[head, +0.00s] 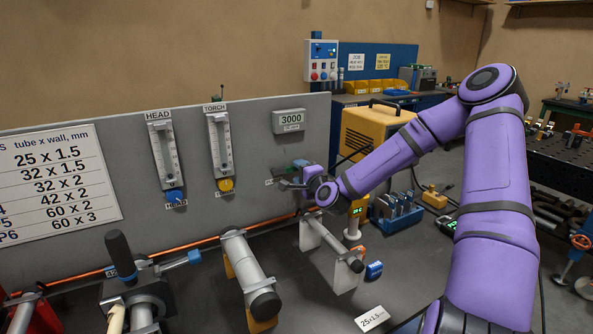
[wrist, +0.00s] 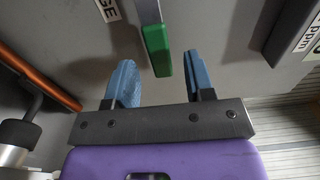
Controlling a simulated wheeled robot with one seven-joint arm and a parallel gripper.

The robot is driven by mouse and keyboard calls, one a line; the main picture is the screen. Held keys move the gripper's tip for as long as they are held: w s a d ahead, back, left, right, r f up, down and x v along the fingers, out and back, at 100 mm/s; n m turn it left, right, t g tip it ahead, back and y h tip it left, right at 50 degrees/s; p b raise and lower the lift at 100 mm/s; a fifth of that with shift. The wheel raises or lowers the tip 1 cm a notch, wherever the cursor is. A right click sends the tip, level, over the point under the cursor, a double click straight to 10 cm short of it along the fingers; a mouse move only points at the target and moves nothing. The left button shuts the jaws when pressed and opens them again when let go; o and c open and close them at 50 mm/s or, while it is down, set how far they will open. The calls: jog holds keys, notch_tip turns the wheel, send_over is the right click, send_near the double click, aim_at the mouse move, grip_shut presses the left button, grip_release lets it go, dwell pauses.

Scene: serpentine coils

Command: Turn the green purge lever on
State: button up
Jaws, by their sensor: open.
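The green purge lever (wrist: 158,48) points down from the top of the wrist view, with a grey upper part and a green end. My gripper (wrist: 159,66) is open, with one blue finger on each side of the lever's green end. Gaps show on both sides, and I cannot tell exactly how deep the lever sits between the fingers. In the head view a bit of the green lever (head: 300,162) shows at the grey panel, just above my gripper (head: 287,183); the rest is hidden by it.
The grey panel (head: 90,175) carries two flow meters, HEAD (head: 165,150) and TORCH (head: 219,145), and a display (head: 290,121) reading 3000. A copper tube (head: 180,245) runs along its foot. Tube stands (head: 250,275) and a blue tool rack (head: 398,212) stand on the bench below.

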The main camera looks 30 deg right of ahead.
jog(key=shift+w, duration=1.25)
jog(key=shift+c, duration=0.5)
grip_shut()
